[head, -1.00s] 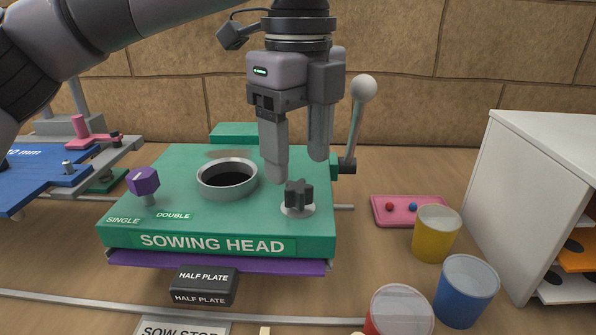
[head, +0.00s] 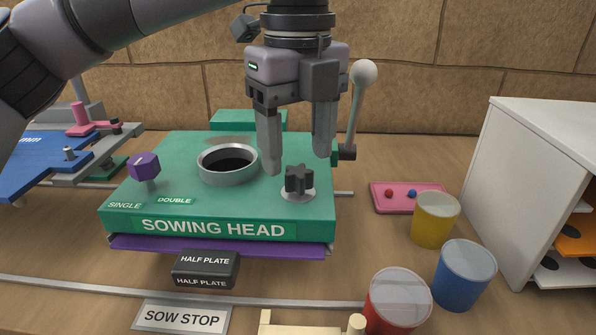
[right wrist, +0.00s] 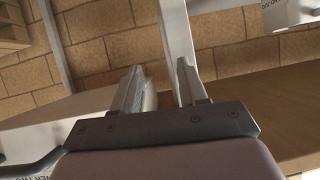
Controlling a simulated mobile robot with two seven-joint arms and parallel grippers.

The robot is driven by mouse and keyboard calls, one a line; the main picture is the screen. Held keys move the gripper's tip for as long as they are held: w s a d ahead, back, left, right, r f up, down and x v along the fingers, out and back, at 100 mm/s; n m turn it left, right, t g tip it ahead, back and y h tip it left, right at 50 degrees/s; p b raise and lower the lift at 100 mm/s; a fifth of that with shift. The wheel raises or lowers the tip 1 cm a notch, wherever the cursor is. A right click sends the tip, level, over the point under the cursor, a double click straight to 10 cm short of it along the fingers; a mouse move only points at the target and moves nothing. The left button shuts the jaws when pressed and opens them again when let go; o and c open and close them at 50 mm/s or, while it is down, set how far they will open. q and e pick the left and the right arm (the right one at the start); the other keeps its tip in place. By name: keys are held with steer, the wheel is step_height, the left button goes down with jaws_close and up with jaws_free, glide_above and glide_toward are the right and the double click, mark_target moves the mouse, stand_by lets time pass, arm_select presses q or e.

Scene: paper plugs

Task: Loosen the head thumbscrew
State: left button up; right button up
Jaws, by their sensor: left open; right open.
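The head thumbscrew (head: 299,180) is a dark star-shaped knob on a pale round washer. It stands upright at the right of the green sowing head (head: 215,228). My left gripper (head: 296,164) points down with its two fingers apart. It is empty, with its fingertips just above and behind the knob, one towards each side, and I cannot tell whether they touch it. My right gripper (right wrist: 158,88) shows only in the right wrist view, with its fingers apart and nothing between them.
A lever with a pale ball (head: 363,73) rises right behind the head. A purple knob (head: 144,166) and a metal-rimmed hole (head: 228,164) lie left of the thumbscrew. Yellow (head: 435,220), blue (head: 465,275) and red (head: 398,302) cups stand at right, near a white cabinet (head: 530,180).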

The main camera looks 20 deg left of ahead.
mark_target(298, 179)
arm_select(q)
steer(key=shift+s+f+b, duration=0.2)
steer(key=shift+f+b, duration=0.35)
steer(key=shift+f, duration=0.1)
steer(key=shift+s+f+b, duration=0.15)
steer(key=shift+f+b, duration=0.35)
steer(key=shift+f, duration=0.15)
steer(key=shift+d, duration=0.1)
steer(key=c, duration=1)
steer(key=shift+f, duration=0.1)
